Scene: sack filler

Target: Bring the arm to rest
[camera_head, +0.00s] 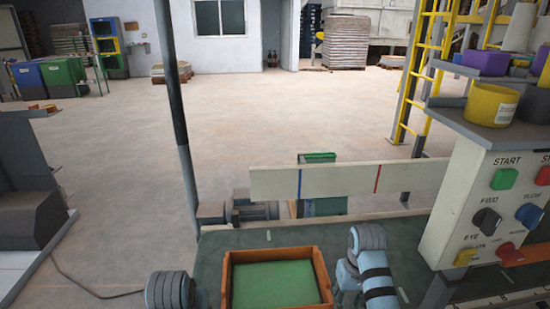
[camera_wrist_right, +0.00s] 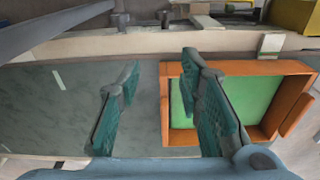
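My right gripper (camera_wrist_right: 161,68) shows in the right wrist view with its two teal-padded fingers spread apart and nothing between them. It is over the dark bench top, and its right finger overlaps the left rim of an orange tray in the picture. In the head view my right arm (camera_head: 372,268) is folded at the bottom, right of the tray; its gripper cannot be made out there. A rounded part of my left arm (camera_head: 170,291) shows at the bottom edge, left of the tray. My left gripper is out of view.
The orange tray (camera_head: 320,272) with a green floor sits on the dark bench (camera_head: 225,242). A pale board (camera_head: 345,179) with blue and red marks stands behind. A control panel (camera_head: 490,200) stands at the right, below yellow and purple bins. A dark post (camera_head: 178,110) rises at left.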

